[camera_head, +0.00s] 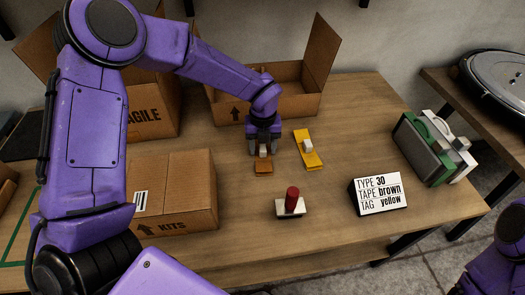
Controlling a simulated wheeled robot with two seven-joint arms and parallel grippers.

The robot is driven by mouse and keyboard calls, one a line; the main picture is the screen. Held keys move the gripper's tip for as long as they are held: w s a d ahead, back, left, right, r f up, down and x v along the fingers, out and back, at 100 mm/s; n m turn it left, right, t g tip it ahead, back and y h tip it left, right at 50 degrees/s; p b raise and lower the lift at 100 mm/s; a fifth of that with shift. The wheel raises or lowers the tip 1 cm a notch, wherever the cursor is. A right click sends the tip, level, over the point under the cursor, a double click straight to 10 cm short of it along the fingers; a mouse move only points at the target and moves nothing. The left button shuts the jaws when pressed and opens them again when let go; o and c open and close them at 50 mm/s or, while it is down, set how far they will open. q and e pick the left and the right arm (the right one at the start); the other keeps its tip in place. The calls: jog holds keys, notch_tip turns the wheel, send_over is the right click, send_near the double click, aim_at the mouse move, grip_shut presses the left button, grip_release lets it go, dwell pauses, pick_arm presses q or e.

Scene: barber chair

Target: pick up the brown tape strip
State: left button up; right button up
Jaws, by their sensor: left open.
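The brown tape strip (263,168) lies on the wooden table, just in front of the open box, with a small pale block at its far end. My left gripper (263,150) is right over that far end, pointing down and open. Its fingers appear to be on either side of the pale block; contact cannot be told. The gripper hides the strip's far part. A yellow tape strip (314,157) with a similar pale block lies just to the right. A sign (380,194) reads "TYPE 30, TAPE brown, TAG yellow". My right gripper does not show.
An open cardboard box (290,104) stands behind the strips. A closed box (176,215) marked KITS is at the left. A stamp with a red handle (292,200) stands in front. Green and white cases (433,147) are at the right. The table between the strips and sign is clear.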

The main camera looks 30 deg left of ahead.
pick_arm(q)
jog(key=shift+s+r, duration=0.15)
grip_shut()
